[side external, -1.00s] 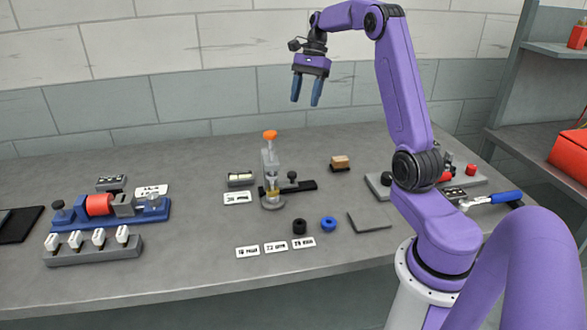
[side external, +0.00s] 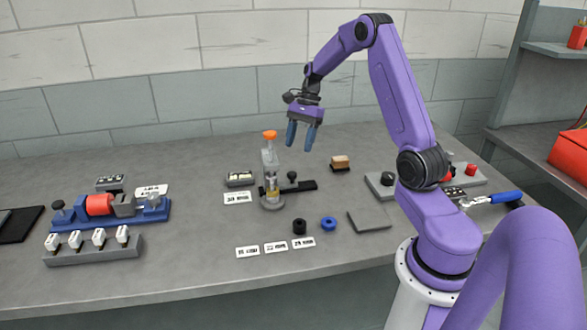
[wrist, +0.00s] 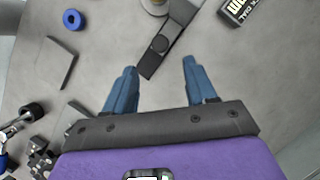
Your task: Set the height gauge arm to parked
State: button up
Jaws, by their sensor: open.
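The height gauge (side external: 270,158) stands upright on the table, with a clear column, an orange top and a round grey base. A dark flat bar (side external: 307,185) with a black knob (side external: 292,176) extends to the right from beside its base. I cannot tell for certain whether this bar is the gauge arm. My gripper (side external: 300,144) is open and empty, above the bar and pointing down. In the wrist view, the bar (wrist: 180,28) and its knob (wrist: 159,44) lie just beyond and between my open fingertips (wrist: 160,64). Only the base edge of the gauge (wrist: 155,5) shows there.
A black ring (side external: 299,226) and a blue ring (side external: 328,223) lie in front. A grey plate (side external: 369,219) lies right of them, and a tan block (side external: 340,162) sits behind. A blue fixture (side external: 110,213) stands far left.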

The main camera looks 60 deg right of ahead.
aim_at(293, 173)
jog(key=x, duration=0.8)
jog(key=shift+a+f, duration=0.2)
jog(key=shift+f, duration=0.15)
jog(key=shift+d, duration=0.1)
grip_shut()
